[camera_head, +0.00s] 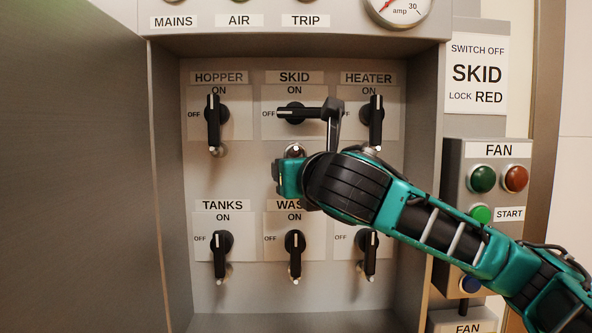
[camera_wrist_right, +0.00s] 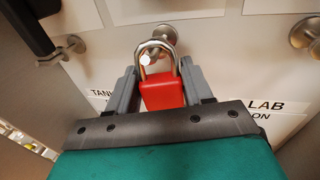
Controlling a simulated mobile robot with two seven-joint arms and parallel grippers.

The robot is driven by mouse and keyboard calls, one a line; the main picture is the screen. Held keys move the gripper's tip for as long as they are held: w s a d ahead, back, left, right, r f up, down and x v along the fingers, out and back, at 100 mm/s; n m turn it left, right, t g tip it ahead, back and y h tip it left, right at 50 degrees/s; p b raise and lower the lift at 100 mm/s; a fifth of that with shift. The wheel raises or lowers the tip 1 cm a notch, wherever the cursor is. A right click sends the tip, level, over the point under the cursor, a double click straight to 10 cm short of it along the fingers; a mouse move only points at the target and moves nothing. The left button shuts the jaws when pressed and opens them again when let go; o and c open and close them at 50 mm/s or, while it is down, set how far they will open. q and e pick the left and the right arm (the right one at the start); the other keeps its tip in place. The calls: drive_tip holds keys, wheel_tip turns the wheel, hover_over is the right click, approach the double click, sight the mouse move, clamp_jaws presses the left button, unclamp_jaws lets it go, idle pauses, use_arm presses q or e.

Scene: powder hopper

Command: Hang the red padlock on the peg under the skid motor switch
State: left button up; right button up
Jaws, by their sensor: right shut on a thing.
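The skid switch (camera_head: 292,112) has its handle lying level, with its white mark toward OFF. The peg (camera_head: 294,149) under it shows just above my right gripper, and also in the right wrist view (camera_wrist_right: 146,60). In that view the red padlock (camera_wrist_right: 163,92) sits upright between the fingers of my right gripper (camera_wrist_right: 160,90), which is shut on its body. Its metal shackle overlaps the peg, and the peg's pale tip shows inside the loop, so the shackle appears to be around the peg. The padlock is hidden in the head view. My left gripper is not in view.
The hopper switch (camera_head: 213,110), heater switch (camera_head: 376,110) and lower-row switches, such as tanks (camera_head: 220,243), stand upright around my right gripper. The cabinet's side walls enclose the recess. A fan button box (camera_head: 455,190) stands beside my right arm.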

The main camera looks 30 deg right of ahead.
drive_tip(key=o, duration=1.1)
drive_tip(key=shift+o, duration=0.2)
use_arm(q)
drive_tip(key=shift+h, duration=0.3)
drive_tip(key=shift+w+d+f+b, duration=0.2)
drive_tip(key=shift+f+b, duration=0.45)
drive_tip(key=shift+b, duration=0.3)
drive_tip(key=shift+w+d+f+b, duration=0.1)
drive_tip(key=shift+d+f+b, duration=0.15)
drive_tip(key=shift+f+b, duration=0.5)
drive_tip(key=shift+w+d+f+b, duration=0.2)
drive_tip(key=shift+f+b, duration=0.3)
drive_tip(key=shift+b, duration=0.6)
use_arm(e)
drive_tip(key=v, duration=1.3)
